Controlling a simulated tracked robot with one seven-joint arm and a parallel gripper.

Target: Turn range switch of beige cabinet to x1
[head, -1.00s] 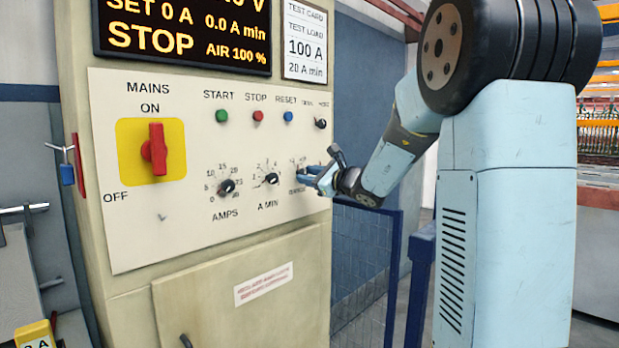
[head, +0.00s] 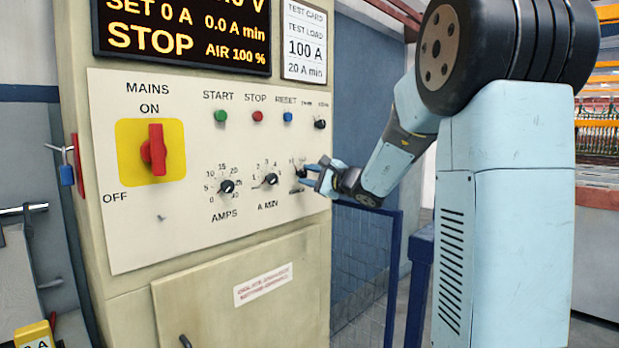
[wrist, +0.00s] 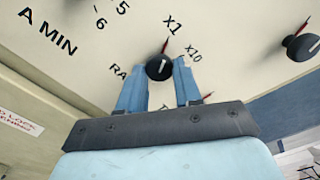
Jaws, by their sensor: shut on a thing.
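The beige cabinet (head: 210,240) carries a cream control panel in the head view. Its range switch (wrist: 159,68) is a small black knob with a white line on its face, seen in the wrist view. A thin red mark runs from the knob's edge toward the x1 label (wrist: 172,25); the x10 label (wrist: 193,52) lies to the right. My gripper (wrist: 161,67) has a blue finger on each side of the knob and is shut on it. In the head view my gripper (head: 308,174) covers much of the switch.
The A MIN knob (head: 271,179) and AMPS knob (head: 227,186) sit to the left. A small black switch (head: 320,124) is above. The red MAINS handle (head: 155,150) is farther left. A blue mesh gate (head: 365,260) stands below my arm.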

